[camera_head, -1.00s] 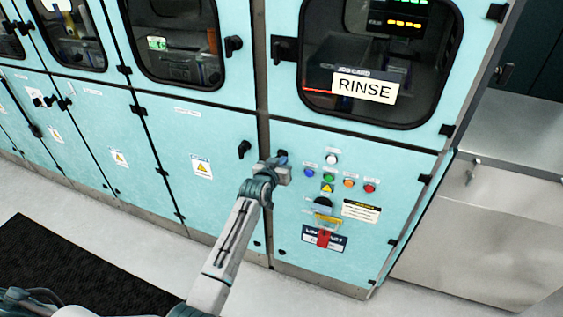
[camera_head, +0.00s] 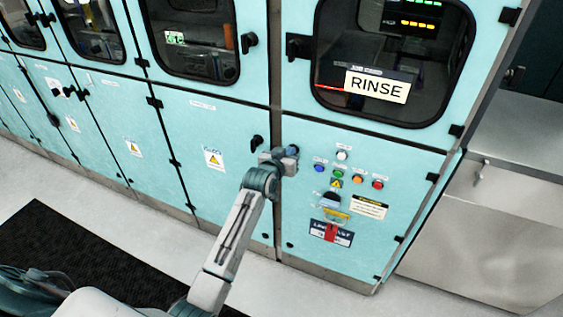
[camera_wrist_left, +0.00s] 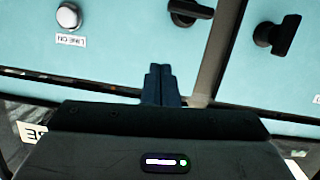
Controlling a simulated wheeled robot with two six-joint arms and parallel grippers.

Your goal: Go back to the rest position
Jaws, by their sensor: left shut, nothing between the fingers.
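My left gripper (camera_head: 291,152) is in front of the light-blue cabinet wall, just left of the button panel in the head view. In the left wrist view its dark fingers (camera_wrist_left: 161,85) are together with nothing between them. They appear in front of the cabinet face, near a seam between panels. Whether they touch the cabinet cannot be told. My left arm (camera_head: 233,235) reaches up from the bottom of the head view. My right gripper is not in view.
Coloured buttons (camera_head: 338,173) and a black-and-yellow control (camera_head: 334,209) sit right of the gripper. A black handle (camera_head: 257,143) is to its left. A RINSE card (camera_head: 377,87) is on the window above. Grey floor and a black mat (camera_head: 70,245) lie below.

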